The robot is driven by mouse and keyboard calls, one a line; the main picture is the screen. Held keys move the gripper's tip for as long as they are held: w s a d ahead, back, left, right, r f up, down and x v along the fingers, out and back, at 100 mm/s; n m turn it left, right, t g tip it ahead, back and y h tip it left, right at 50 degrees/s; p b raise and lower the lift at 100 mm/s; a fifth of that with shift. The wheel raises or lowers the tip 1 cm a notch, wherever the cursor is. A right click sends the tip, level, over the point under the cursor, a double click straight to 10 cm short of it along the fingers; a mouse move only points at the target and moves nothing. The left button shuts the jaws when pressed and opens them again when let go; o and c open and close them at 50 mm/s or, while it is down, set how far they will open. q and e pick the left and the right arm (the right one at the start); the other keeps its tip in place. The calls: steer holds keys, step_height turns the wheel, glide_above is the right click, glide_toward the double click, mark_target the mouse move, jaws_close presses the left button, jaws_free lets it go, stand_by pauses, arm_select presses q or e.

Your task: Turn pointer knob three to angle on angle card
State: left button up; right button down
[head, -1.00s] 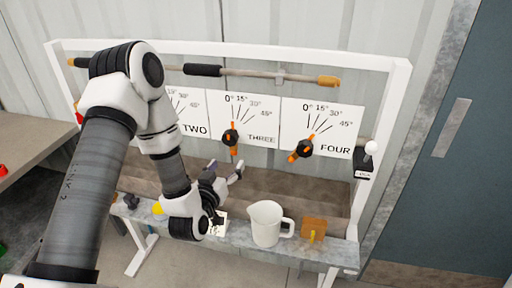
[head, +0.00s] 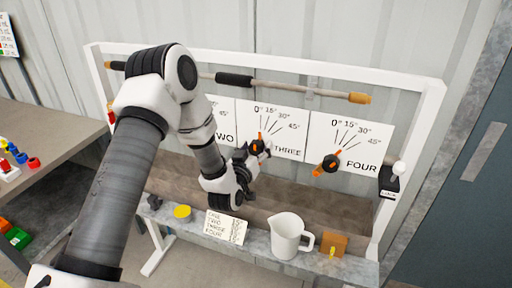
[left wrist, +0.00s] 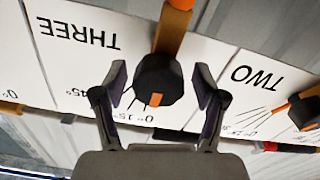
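Knob three is a dark knob (left wrist: 158,82) with an orange bar, on the white panel marked THREE (head: 287,150). The bar stands roughly upright in the head view, its upper tip near the 0° mark. My left gripper (head: 260,150) is at this knob and partly hides it. In the left wrist view its fingers (left wrist: 160,90) are open, one on each side of the knob, with gaps showing. The angle card (head: 226,227) stands on the front ledge. It lists the knob names, but its angles are too small to read surely. My right gripper is not in view.
Knob four (head: 330,164) is to the right, its orange pointer tilted. Knob two (left wrist: 304,110) shows in the left wrist view. A white jug (head: 286,238), an orange-brown block (head: 333,243) and a yellow round thing (head: 182,212) sit on the ledge. A horizontal bar (head: 290,88) runs above the panels.

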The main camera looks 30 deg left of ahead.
arm_select(q)
jaws_close()
steer(key=shift+m, duration=0.4)
steer(key=m, duration=0.3)
steer(key=shift+d+m+p, duration=0.1)
steer(key=shift+m+p, duration=0.5)
steer(key=shift+m, duration=1.9)
steer(key=shift+o, duration=0.7)
jaws_free()
